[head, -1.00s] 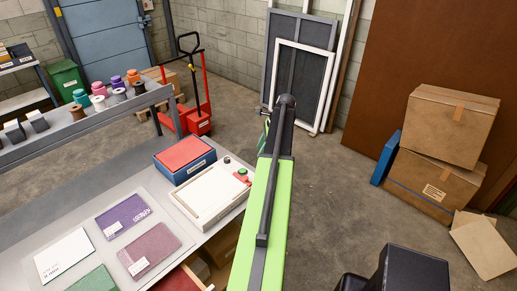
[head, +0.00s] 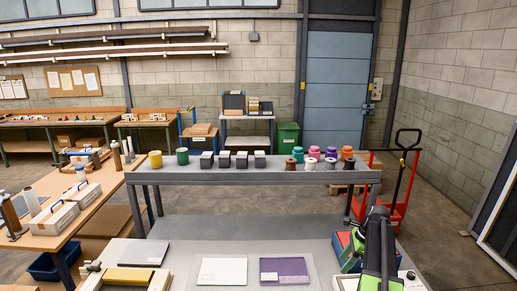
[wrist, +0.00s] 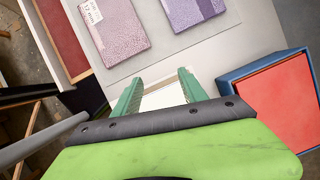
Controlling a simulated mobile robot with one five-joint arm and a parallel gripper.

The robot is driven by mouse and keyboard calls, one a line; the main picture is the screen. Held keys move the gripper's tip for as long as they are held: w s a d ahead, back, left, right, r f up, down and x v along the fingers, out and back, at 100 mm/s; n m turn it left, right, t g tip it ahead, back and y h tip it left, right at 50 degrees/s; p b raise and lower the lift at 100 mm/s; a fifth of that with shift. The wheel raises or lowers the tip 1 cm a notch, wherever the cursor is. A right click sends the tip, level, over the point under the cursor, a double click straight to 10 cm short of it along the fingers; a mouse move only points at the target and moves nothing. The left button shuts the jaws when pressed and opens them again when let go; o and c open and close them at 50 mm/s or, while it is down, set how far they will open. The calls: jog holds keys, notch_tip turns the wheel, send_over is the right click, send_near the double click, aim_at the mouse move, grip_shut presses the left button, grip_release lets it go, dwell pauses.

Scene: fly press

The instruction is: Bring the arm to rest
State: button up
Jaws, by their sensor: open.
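My green and black arm (head: 378,245) stands at the lower right of the head view, over the right part of the bench. In the wrist view my gripper (wrist: 160,90) shows two green fingers spread apart, with nothing held between them. A white surface (wrist: 163,98) shows between and beyond the fingers; whether they touch it cannot be told. The fingertips are not clear in the head view.
A blue box with a red top (wrist: 282,102) is right of the fingers. A pink plate (wrist: 112,30) and a purple plate (wrist: 192,10) lie beyond. A red-lined open drawer (wrist: 65,42) is at left. A grey shelf with spools (head: 255,176) stands behind the bench.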

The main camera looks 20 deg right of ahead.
jog(key=w+a+f+n+g+b, duration=0.1)
jog(key=w+a+f+n, duration=0.15)
jog(key=a, duration=0.75)
jog(key=w+a+f+n+b, duration=0.1)
jog(key=a+n, duration=0.2)
jog(key=a, duration=0.6)
jog(key=w+a+f+n+g+b, duration=0.1)
jog(key=a+f+n+b, duration=0.15)
jog(key=a, duration=0.75)
jog(key=s+a+f+n+h, duration=0.1)
jog(key=s+a+n, duration=0.3)
jog(key=a+n, duration=0.2)
jog(key=s+a+f+n+h+b, duration=0.1)
jog(key=s+a+n, duration=0.4)
jog(key=n, duration=0.5)
jog(key=shift+a+h, duration=0.7)
jog(key=shift+a, duration=0.15)
jog(key=shift+c, duration=0.3)
